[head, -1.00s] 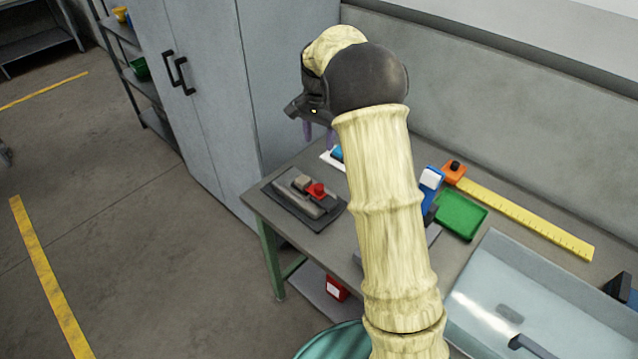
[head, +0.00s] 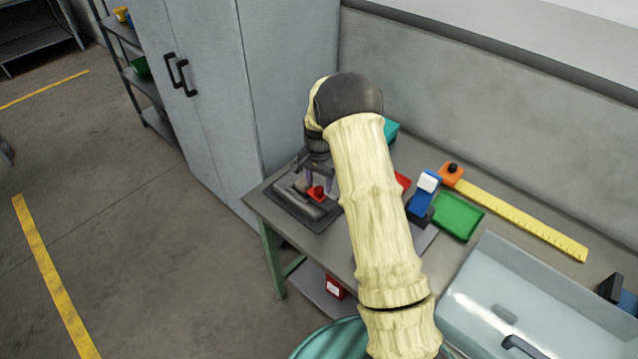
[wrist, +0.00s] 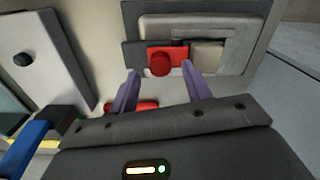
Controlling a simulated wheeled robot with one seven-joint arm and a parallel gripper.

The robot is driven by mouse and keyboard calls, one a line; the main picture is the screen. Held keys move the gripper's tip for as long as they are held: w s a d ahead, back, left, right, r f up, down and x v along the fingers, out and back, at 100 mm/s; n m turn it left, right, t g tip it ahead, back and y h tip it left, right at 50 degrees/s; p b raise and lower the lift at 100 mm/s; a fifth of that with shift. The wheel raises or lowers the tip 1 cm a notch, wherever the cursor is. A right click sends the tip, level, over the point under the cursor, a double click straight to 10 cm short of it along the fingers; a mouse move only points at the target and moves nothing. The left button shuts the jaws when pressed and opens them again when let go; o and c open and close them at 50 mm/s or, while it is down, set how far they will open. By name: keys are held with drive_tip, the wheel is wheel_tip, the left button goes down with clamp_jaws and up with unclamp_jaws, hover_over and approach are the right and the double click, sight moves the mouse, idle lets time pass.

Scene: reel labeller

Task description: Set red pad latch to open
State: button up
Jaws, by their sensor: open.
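The red pad latch (head: 317,193) is a red slide with a round knob, on a dark grey fixture (head: 287,204) at the table's left end. In the wrist view the red latch (wrist: 160,63) has a beige block (wrist: 207,55) right beside it. My gripper (head: 319,184) is open above the fixture. In the wrist view its two purple fingers (wrist: 161,72) point at the latch, with the knob showing between the fingertips. I cannot tell whether they touch it.
A grey cabinet (head: 215,90) stands behind left. Another red object (wrist: 140,106) shows near the fingers in the wrist view.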

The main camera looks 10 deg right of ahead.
drive_tip(key=shift+f, duration=1.15)
drive_tip(key=shift+c, duration=0.2)
clamp_jaws()
drive_tip(key=shift+s+d, duration=0.2)
drive_tip(key=shift+d, duration=0.05)
drive_tip(key=s+d, duration=0.2)
drive_tip(key=s, duration=0.1)
drive_tip(key=shift+f, duration=0.1)
drive_tip(key=shift+a, duration=0.1)
drive_tip(key=shift+o, duration=0.2)
unclamp_jaws()
